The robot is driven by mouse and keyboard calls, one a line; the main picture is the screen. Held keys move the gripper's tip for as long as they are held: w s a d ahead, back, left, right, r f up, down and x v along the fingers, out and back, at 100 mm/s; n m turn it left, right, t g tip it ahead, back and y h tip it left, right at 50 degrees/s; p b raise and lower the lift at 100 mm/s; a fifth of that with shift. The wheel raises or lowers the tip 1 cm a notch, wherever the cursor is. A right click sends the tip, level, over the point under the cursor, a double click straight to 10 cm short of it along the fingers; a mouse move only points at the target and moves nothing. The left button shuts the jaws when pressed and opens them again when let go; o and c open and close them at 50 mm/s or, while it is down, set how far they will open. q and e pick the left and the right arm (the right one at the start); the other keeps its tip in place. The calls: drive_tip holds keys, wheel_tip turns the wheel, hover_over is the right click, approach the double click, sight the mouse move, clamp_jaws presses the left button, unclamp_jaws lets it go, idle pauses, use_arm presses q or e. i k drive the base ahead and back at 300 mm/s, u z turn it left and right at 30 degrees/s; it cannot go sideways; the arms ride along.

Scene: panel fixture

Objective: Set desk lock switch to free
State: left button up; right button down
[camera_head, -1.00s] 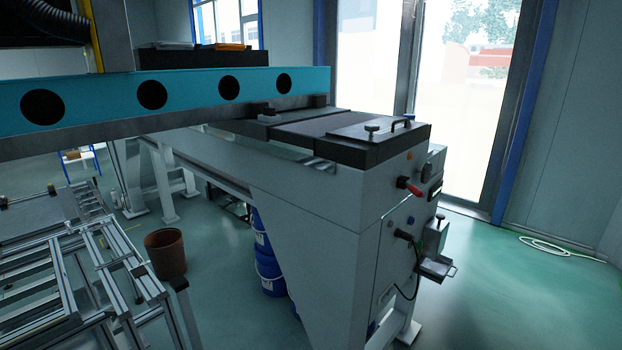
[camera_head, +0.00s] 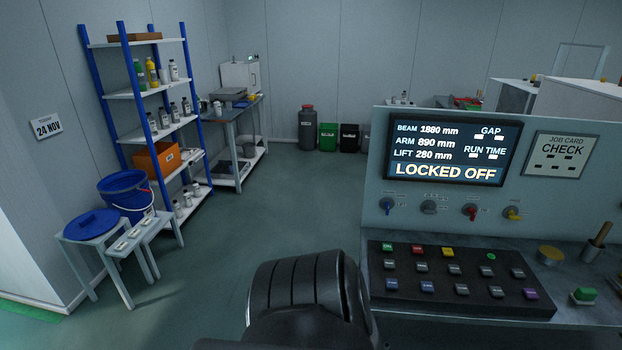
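The control desk (camera_head: 400,225) stands at the right. Its screen (camera_head: 455,150) reads "LOCKED OFF", with beam 1880 mm, arm 890 mm and lift 280 mm. Below the screen is a row of switches: a blue one (camera_head: 387,206), a grey one (camera_head: 429,207), a red one (camera_head: 470,212) and a yellow one (camera_head: 513,213). Their labels are too small to read, so I cannot tell which is the lock switch or how it is set. Neither of my grippers is in view.
A black keypad (camera_head: 455,278) with coloured buttons lies on the desk. A black ridged form (camera_head: 300,290) stands in front at bottom centre; I cannot tell what it is. A shelf rack (camera_head: 145,92) and a stool with a blue lid (camera_head: 92,224) stand left. The middle floor is clear.

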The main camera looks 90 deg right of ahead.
sight(512, 216)
drive_tip(key=z, duration=4.1)
